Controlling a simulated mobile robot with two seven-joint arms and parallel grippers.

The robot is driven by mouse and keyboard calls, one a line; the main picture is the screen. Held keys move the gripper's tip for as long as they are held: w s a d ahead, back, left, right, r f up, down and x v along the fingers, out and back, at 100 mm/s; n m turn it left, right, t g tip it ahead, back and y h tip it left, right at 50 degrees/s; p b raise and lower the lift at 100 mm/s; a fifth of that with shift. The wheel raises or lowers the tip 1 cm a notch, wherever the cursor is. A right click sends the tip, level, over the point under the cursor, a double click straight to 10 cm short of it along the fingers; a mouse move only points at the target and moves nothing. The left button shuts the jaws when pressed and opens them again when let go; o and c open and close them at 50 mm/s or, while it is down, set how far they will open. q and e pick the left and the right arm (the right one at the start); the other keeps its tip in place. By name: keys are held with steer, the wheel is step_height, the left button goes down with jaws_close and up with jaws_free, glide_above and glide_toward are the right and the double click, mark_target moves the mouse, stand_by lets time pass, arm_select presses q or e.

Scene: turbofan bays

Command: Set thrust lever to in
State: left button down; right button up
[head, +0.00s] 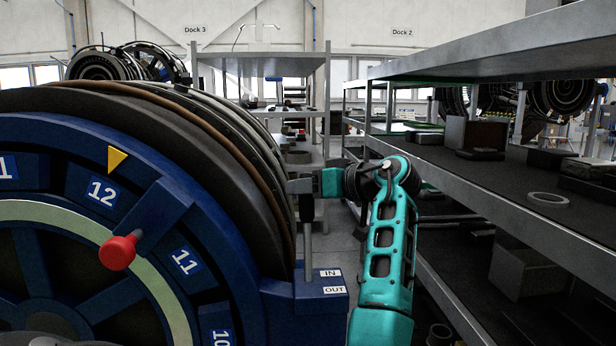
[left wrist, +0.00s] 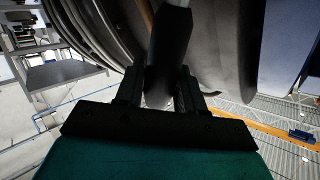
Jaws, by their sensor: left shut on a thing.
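The thrust lever (head: 308,235) is a thin metal rod with a black handle. It stands about upright on a blue block (head: 318,300) at the right side of the engine. The block carries a white IN label (head: 330,273) with an OUT label (head: 334,290) below it. My left gripper (head: 302,186) is at the top of the lever, at the end of my teal arm. In the left wrist view, the gripper's dark fingers (left wrist: 160,88) are closed on the black handle (left wrist: 171,45). My right gripper is not in view.
The blue engine ring (head: 75,145) with numbered plates, a yellow pointer (head: 117,159) and a red knob (head: 118,253) fills the left. A metal shelf (head: 530,215) with boxes and parts stands close on the right. A narrow aisle lies between them.

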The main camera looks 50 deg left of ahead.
arm_select(q)
steer(key=shift+r, duration=0.1)
steer(key=shift+a, duration=0.1)
steer(key=c, duration=1.1)
jaws_free()
steer(key=o, duration=0.3)
steer(key=shift+w+a, duration=0.1)
steer(key=shift+w, duration=0.05)
steer(key=shift+d, duration=0.5)
steer(key=v, duration=1.2)
